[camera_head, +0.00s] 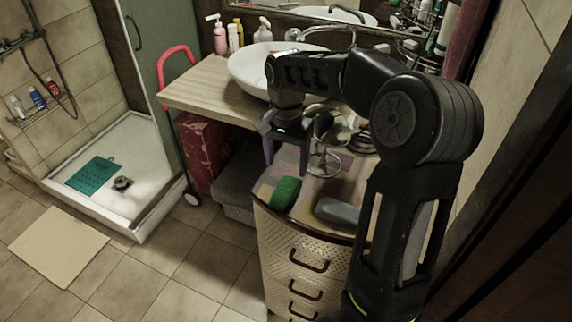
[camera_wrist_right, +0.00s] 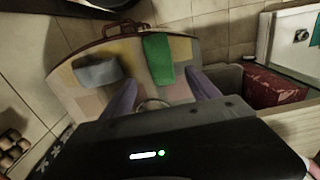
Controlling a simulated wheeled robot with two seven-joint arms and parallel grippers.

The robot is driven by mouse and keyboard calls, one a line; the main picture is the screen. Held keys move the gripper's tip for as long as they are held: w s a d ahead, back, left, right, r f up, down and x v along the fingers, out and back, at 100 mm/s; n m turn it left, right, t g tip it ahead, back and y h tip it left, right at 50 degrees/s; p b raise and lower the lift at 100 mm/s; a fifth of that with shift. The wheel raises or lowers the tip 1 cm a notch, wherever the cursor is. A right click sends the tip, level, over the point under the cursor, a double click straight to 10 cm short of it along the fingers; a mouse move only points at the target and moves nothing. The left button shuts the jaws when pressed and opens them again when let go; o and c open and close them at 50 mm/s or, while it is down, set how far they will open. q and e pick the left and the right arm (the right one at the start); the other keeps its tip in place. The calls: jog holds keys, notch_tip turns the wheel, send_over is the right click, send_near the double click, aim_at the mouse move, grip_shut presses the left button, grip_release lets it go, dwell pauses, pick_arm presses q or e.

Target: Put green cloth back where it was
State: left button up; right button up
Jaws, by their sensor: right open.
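The green cloth (camera_head: 285,193) lies folded on the front left part of the drawer cabinet's top (camera_head: 312,190). In the right wrist view the green cloth (camera_wrist_right: 158,58) lies at the top edge's middle, beyond my fingertips. My right gripper (camera_head: 287,162) points down above the cabinet top, behind the cloth in the head view. Its two purple-grey fingers are apart with nothing between them, as the wrist view (camera_wrist_right: 163,88) also shows. My left gripper is in neither view.
A grey folded item (camera_head: 338,212) lies right of the cloth. A metal stand (camera_head: 323,158) is close to my right gripper. A wooden counter (camera_head: 205,84) with a white basin (camera_head: 245,68) stands behind. A shower tray (camera_head: 140,150) is at the left.

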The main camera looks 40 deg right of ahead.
jog(key=shift+r+b, duration=0.35)
jog(key=shift+r, duration=1.05)
jog(key=shift+w, duration=0.1)
